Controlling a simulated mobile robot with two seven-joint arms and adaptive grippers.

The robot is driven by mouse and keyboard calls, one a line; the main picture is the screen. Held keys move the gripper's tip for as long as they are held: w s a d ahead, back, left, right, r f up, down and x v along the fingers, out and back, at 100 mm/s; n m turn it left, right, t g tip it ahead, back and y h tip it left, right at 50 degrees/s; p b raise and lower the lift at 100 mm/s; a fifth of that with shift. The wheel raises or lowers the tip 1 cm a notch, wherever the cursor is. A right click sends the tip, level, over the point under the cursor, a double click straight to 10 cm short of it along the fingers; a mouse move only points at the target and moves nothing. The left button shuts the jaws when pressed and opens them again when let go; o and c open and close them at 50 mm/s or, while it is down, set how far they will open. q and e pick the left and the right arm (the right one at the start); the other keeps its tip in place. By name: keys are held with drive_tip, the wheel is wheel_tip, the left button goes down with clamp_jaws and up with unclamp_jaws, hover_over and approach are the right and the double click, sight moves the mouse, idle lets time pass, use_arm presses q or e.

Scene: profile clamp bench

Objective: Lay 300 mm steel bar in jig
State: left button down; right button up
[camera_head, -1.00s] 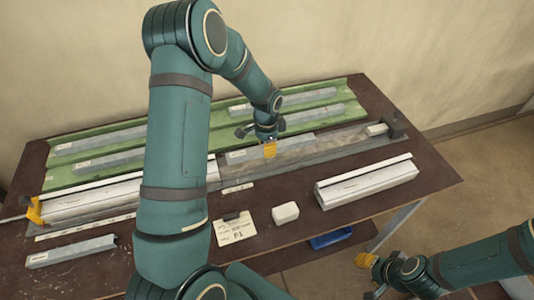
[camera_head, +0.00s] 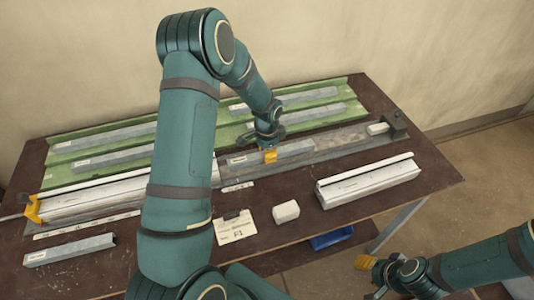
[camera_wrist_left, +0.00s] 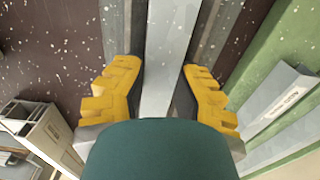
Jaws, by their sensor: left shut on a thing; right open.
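My left gripper (camera_head: 270,155) is shut on a grey steel bar (camera_head: 296,148), with its yellow fingers on either side of it. In the left wrist view the bar (camera_wrist_left: 170,45) runs between the fingers (camera_wrist_left: 160,80). The bar is lined up along the grey channel of the jig (camera_head: 345,142), in or just over it; I cannot tell whether it rests on the bottom. A long pale profile (camera_head: 125,190) lies in the jig's left part, partly hidden by my left arm. My right gripper (camera_head: 366,277) is open and empty, off the bench's front right.
Several bars (camera_head: 110,160) lie in the green rack (camera_head: 215,128) behind the jig. A small block (camera_head: 377,128) sits at the jig's right end. A pale profile (camera_head: 368,181), white block (camera_head: 285,211), label card (camera_head: 235,228) and short bar (camera_head: 70,250) lie in front.

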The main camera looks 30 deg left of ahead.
use_arm(q)
drive_tip(key=c, duration=0.8)
unclamp_jaws()
drive_tip(key=shift+s+d+f, duration=0.1)
drive_tip(key=shift+s+f, duration=0.15)
drive_tip(key=shift+f, duration=0.15)
drive_tip(key=shift+r+p, duration=0.25)
drive_tip(key=shift+p, duration=0.1)
drive_tip(key=r, duration=0.6)
drive_tip(key=r+p, duration=0.1)
drive_tip(key=r, duration=0.6)
drive_tip(key=shift+w, duration=0.2)
